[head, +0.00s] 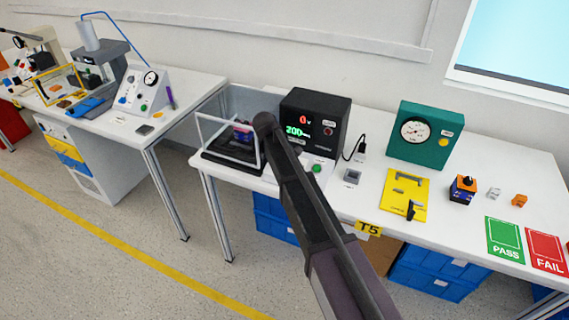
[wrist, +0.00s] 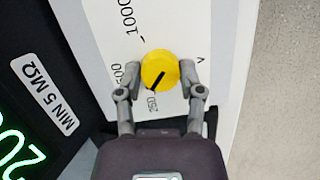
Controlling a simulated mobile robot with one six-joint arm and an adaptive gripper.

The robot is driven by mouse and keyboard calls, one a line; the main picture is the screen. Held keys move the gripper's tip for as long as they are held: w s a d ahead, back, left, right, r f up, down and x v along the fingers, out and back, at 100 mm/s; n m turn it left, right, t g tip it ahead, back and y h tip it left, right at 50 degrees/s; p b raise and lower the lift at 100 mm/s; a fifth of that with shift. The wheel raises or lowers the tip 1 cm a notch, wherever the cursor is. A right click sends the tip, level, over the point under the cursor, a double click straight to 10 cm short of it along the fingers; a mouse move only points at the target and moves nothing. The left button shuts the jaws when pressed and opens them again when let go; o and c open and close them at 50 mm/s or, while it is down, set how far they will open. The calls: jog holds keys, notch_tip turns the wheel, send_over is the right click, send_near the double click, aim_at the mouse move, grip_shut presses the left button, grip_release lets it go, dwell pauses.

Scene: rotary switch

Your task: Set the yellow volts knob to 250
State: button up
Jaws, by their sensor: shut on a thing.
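The round yellow volts knob (wrist: 161,66) shows in the wrist view on a white panel (wrist: 104,28) printed 1000, 500, 250 and V. My gripper (wrist: 162,72) has one finger on each side of the knob and is shut on it. The knob's black pointer line slants down and left, its lower end close to the 250 mark, on the side towards 500. In the head view my arm crosses in front of the black tester (head: 318,112), and the knob and my fingertips cannot be made out there.
The tester's display reads a red 0 and a green 200. A clear-walled box (head: 205,130) stands left of it on the white bench (head: 540,180). A green gauge box (head: 430,155), a yellow plate (head: 392,205) and PASS (head: 505,240) and FAIL (head: 547,250) mats lie to the right.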

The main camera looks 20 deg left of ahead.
jog(key=shift+s+n, duration=0.15)
jog(key=shift+n, duration=0.35)
jog(key=o, duration=1.2)
jog(key=shift+c, duration=0.2)
